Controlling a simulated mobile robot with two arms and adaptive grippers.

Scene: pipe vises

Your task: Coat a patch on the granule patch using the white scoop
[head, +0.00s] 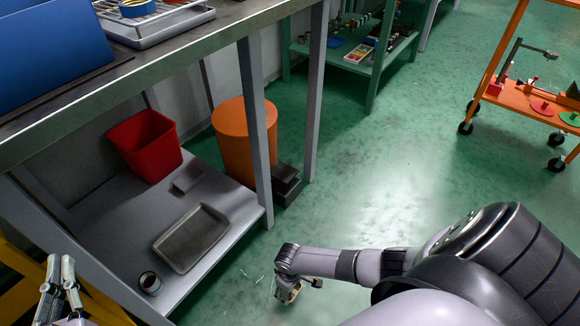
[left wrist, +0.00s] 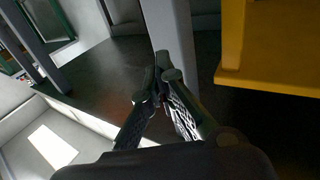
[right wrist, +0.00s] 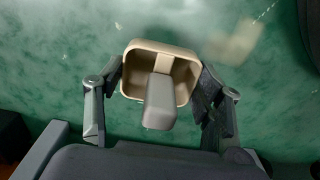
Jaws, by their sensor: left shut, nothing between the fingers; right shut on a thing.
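The scoop (right wrist: 160,80), a pale beige square cup with a grey-white handle, is in my right gripper (right wrist: 160,88) in the right wrist view. The fingers press on its two sides, and the handle points toward the camera. In the head view my right gripper (head: 289,290) hangs low over the green floor, and the scoop is hard to make out there. A pale blurred patch (right wrist: 238,42) shows on the floor beyond the scoop; I cannot tell whether it is granules or glare. My left gripper (head: 60,270) is shut and empty by the bench; it also shows in the left wrist view (left wrist: 160,68).
The bench's lower shelf (head: 225,210) holds a red bin (head: 146,145), a grey tray (head: 190,238) and a small cup (head: 150,283). An orange bin (head: 243,140) stands behind a bench leg. An orange cart (head: 515,98) is at the right. Floor between is open.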

